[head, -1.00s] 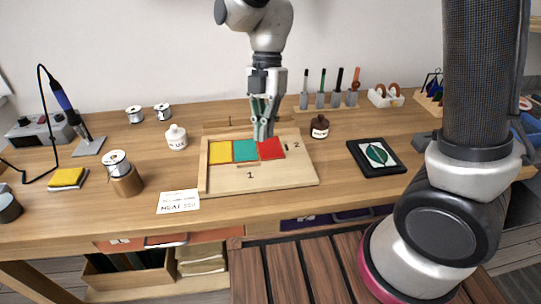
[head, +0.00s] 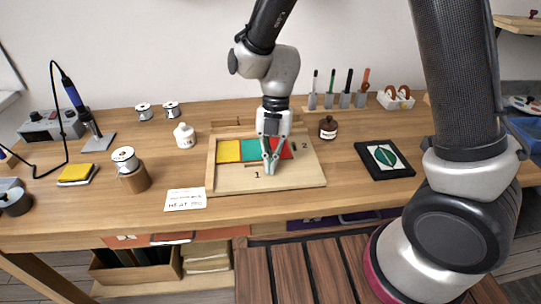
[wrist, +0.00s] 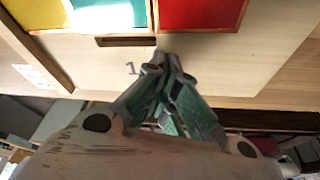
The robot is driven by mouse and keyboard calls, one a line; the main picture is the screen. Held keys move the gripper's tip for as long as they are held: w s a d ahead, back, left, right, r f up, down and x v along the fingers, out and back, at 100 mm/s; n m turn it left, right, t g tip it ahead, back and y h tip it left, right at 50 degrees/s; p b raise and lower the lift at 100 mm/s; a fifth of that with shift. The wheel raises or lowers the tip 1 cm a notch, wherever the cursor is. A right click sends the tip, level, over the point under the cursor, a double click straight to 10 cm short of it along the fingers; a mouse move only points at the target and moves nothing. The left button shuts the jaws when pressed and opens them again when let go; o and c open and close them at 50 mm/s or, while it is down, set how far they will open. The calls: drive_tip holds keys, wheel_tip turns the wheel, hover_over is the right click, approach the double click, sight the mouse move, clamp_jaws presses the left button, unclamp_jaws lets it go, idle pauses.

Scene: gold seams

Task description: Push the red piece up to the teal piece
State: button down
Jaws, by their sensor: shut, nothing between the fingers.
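The red piece (head: 287,152) lies flat on the wooden board (head: 300,178), at the right end of a row. The teal piece (head: 249,149) is in the middle, left of it. In the wrist view, the red piece (wrist: 200,12) and the teal piece (wrist: 110,16) have a thin pale strip between them; I cannot tell whether they touch. My gripper (head: 270,170) is shut and empty, low over the board on the near side of the red piece, hiding part of it in the head view. In the wrist view my fingertips (wrist: 170,62) are apart from both pieces.
A yellow piece (head: 228,151) lies left of the teal one. A short dark slot (wrist: 125,41) is cut in the board near the mark 1.

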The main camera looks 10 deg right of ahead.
drive_tip(key=shift+w+d, duration=0.25)
drive_tip(key=shift+w, duration=0.5)
drive_tip(key=shift+w, duration=0.1)
drive_tip(key=shift+w+d+r, duration=0.1)
drive_tip(key=shift+w+d, duration=0.1)
drive_tip(key=shift+w, duration=0.45)
